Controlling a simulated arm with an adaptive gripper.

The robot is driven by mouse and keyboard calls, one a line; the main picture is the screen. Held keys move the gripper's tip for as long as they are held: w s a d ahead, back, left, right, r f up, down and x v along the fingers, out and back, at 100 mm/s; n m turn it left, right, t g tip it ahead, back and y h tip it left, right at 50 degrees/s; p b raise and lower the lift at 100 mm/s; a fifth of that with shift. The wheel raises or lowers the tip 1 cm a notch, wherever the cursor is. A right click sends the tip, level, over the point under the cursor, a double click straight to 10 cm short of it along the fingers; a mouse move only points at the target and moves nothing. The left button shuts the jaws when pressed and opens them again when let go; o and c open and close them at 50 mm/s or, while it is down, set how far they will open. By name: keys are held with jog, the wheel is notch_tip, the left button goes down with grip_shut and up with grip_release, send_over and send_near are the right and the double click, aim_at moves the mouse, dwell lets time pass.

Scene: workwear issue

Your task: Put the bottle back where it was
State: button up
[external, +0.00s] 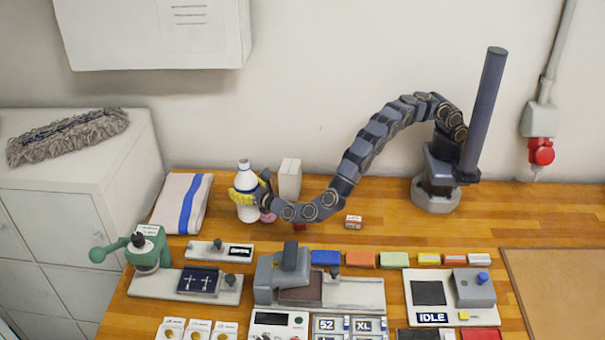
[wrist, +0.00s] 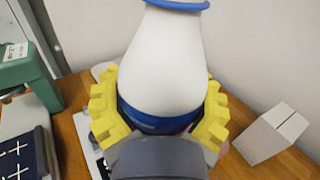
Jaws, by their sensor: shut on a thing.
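A white bottle (external: 243,174) with a blue band stands upright at the back left of the wooden table, between a folded cloth and a white box. My gripper (external: 252,193) has its yellow fingers around the bottle's lower body, shut on it. In the wrist view the bottle (wrist: 172,65) fills the middle, with a blue ring near its top and a dark blue band low down. The yellow fingers (wrist: 160,112) press on both its sides. The bottle's base is hidden in the wrist view, and I cannot tell whether it touches the table.
A white box (external: 289,178) stands just right of the bottle. A folded cloth with a blue stripe (external: 183,204) lies to the left. A green press (external: 147,247) and a small grey-white plate (external: 219,250) are in front. Bare table lies right of the small carton (external: 353,222).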

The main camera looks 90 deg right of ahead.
aim_at(242, 173)
notch_tip(242, 173, up, 4)
jog(key=shift+r, duration=0.1)
jog(key=s+d+f, duration=0.2)
jog(key=s, duration=0.3)
jog(key=s+d+f, duration=0.2)
jog(key=s+f, duration=0.1)
jog(key=s, duration=0.2)
jog(key=s+d+r+m+g+h, duration=0.2)
jog(key=s+d+r, duration=0.2)
jog(key=s+d, duration=0.8)
notch_tip(242, 173, down, 12)
jog(key=shift+a+f, duration=0.2)
jog(key=shift+w+f, duration=0.1)
jog(key=shift+f, duration=0.05)
jog(key=o, duration=1.3)
jog(key=shift+c, duration=0.2)
